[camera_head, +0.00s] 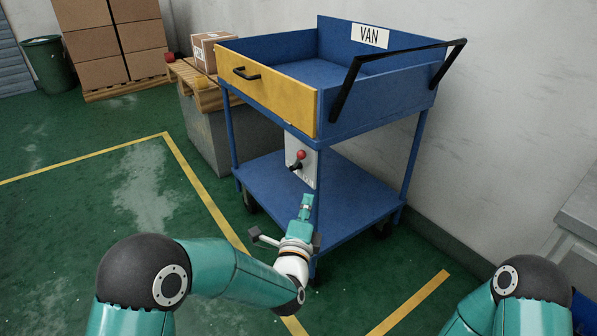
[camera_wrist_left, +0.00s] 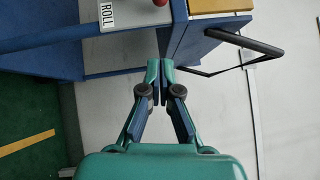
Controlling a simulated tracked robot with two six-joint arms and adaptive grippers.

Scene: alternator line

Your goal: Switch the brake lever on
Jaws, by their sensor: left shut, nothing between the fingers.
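The brake lever (camera_head: 300,155) has a red knob and a dark shaft. It stands out from a pale plate (camera_head: 309,172) on the near corner post of the blue trolley (camera_head: 270,182), with its knob upward. In the left wrist view the knob (camera_wrist_left: 160,2) is cut by the top edge, and the plate (camera_wrist_left: 128,14) reads "ROLL". My left gripper (camera_head: 306,198) is shut and empty, below and in front of the plate, apart from the lever. Its closed fingertips (camera_wrist_left: 160,72) also show in the left wrist view. My right gripper is out of view.
The trolley has a yellow drawer front (camera_head: 268,95), a black push handle (camera_head: 345,85) and a "VAN" sign (camera_head: 370,35). A bench with a carton (camera_head: 210,48) stands behind it at left. Green floor is free at left; a wall stands behind and at right.

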